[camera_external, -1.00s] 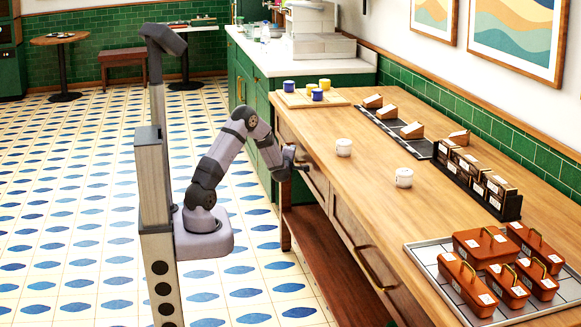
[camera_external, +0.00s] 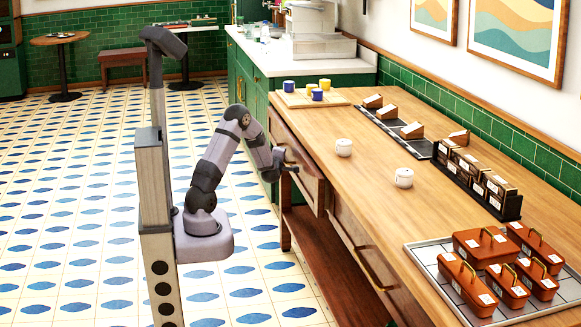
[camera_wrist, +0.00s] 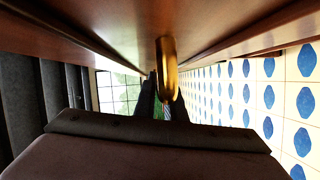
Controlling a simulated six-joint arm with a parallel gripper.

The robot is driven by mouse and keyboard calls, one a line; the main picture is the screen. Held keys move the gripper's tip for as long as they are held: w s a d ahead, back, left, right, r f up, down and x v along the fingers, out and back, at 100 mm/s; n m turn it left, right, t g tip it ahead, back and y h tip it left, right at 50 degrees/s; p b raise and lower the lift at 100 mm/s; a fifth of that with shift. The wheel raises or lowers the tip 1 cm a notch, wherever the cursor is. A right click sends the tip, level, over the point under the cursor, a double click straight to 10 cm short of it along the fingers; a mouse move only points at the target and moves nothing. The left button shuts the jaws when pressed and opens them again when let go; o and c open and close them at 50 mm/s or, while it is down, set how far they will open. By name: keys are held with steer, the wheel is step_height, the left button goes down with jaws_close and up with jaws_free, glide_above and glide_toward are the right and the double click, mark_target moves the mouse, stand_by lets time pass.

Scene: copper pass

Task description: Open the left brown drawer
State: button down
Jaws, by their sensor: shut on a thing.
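The left brown drawer (camera_external: 304,176) is at the far end of the wooden counter's front. It stands partly pulled out toward my arm. My gripper (camera_external: 292,169) is at its front, shut on the brass handle (camera_wrist: 167,68). In the wrist view the handle hangs from the brown drawer front, with the dark fingers (camera_wrist: 162,105) around it. The drawer's inside is mostly hidden in the external view.
A second drawer with a brass handle (camera_external: 377,272) is nearer on the counter front and is closed. A brown lower shelf (camera_external: 325,262) runs below. On the wooden countertop (camera_external: 350,190) stand two white canisters and a tray of brown lidded boxes (camera_external: 480,245). The tiled floor around my base is clear.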

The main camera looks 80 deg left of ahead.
steer(key=s+b, duration=0.3)
steer(key=s, duration=1.1)
steer(key=shift+s, duration=0.4)
steer(key=c, duration=1.8)
jaws_free()
steer(key=b, duration=0.3)
steer(key=shift+d+f, duration=0.15)
steer(key=shift+d, duration=0.1)
